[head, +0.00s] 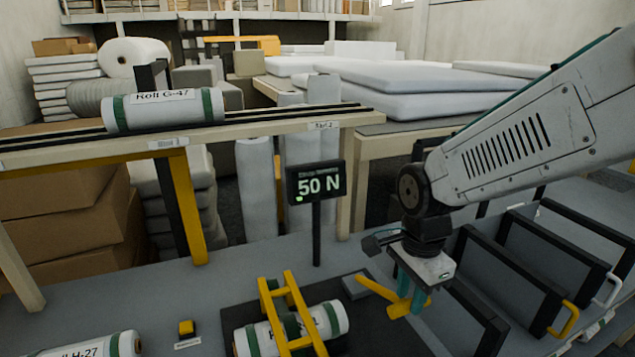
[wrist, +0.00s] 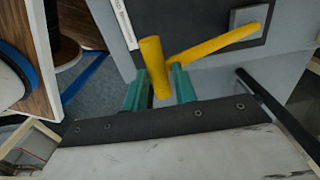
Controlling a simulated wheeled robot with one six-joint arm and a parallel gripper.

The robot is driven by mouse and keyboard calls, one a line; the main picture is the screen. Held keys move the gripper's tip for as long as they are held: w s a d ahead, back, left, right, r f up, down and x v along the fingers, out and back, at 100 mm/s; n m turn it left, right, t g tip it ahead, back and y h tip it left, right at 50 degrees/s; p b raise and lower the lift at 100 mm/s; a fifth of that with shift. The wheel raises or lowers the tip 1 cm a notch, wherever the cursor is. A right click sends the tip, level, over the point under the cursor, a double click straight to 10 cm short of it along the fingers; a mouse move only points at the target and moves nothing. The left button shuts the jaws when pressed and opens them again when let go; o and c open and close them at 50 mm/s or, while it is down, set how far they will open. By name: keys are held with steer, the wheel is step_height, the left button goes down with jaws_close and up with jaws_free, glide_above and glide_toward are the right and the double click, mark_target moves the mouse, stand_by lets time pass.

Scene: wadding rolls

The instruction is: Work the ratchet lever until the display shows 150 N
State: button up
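The display (head: 318,186) on a thin black post reads 50 N, with a small green light at its lower left. The yellow ratchet lever (head: 376,288) runs from a grey block (head: 357,287) to a thick yellow grip at its end. In the wrist view, the lever (wrist: 215,45) ends in that grip (wrist: 154,62), standing between my green fingers. A white roll (head: 331,319) lies under a yellow frame (head: 287,309) left of the lever.
Black-framed racks (head: 520,260) with handles stand right of my gripper. Roll G-47 (head: 165,110) lies on a raised bench at the left. Roll H-27 (head: 105,347) is at the lower left, near a small yellow block (head: 186,328). The grey bench is clear left of the display post.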

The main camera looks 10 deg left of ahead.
steer(key=f, duration=0.1)
steer(key=s+d+f, duration=0.1)
steer(key=f, duration=0.1)
steer(key=s+f, duration=0.1)
steer(key=f, duration=0.1)
steer(key=shift+d+f, duration=0.1)
steer(key=shift+d, duration=0.05)
stand_by(0.4)
steer(key=shift+w+a+r, duration=0.3)
steer(key=shift+w+r, duration=0.15)
steer(key=shift+r, duration=1.25)
steer(key=shift+w+a+r, duration=0.3)
steer(key=shift+w+r, duration=0.2)
steer(key=shift+r, duration=1.2)
steer(key=shift+w+a+r, duration=0.3)
steer(key=shift+w+r, duration=0.15)
steer(key=shift+r, duration=1.25)
steer(key=shift+f, duration=0.15)
steer(key=shift+f, duration=1.4)
step_height(320, 180, down, 7)
steer(key=s+d, duration=0.1)
steer(key=s, duration=0.1)
steer(key=shift+s+d, duration=0.35)
steer(key=shift+d, duration=0.05)
